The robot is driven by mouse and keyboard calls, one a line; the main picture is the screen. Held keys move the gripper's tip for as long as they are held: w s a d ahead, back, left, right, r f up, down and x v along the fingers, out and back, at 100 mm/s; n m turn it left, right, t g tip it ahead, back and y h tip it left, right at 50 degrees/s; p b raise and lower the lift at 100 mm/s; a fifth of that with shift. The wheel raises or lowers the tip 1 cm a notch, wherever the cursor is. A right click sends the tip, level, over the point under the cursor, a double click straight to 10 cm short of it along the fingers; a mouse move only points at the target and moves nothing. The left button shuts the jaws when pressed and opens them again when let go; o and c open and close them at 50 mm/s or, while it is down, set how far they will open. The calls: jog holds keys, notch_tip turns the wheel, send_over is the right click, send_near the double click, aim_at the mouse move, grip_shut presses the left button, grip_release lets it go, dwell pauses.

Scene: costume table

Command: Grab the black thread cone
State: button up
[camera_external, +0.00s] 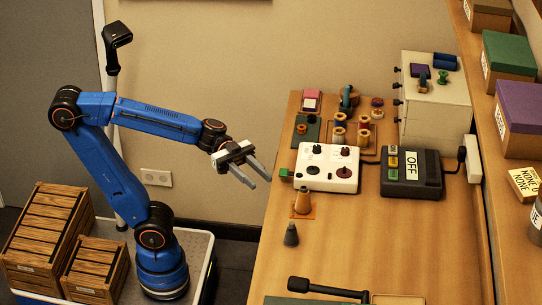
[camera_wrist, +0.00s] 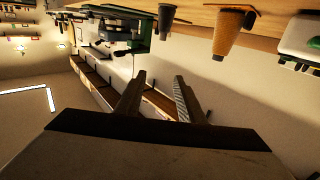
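The black thread cone (camera_external: 291,236) stands upright on the table near its left edge, in front of an orange cone. In the wrist view, which is upside down, the dark cone (camera_wrist: 166,18) hangs at the top. My gripper (camera_external: 257,181) is open and empty, left of the table edge and behind the black cone in the external view. Its two fingers (camera_wrist: 155,92) show apart in the wrist view, with nothing between them.
The orange cone (camera_external: 302,201) stands close behind on an orange square, and also shows in the wrist view (camera_wrist: 230,30). A white box with knobs (camera_external: 327,166) and a dark OFF box (camera_external: 410,188) stand farther back. A black-handled tool (camera_external: 328,289) lies in front. Table right of the cone is clear.

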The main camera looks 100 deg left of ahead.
send_near(290, 222)
jog(key=shift+f+x, duration=0.1)
jog(key=shift+x, duration=2.55)
jog(key=shift+f+x, duration=0.15)
jog(key=shift+x, duration=2.5)
jog(key=shift+a, duration=0.1)
grip_shut()
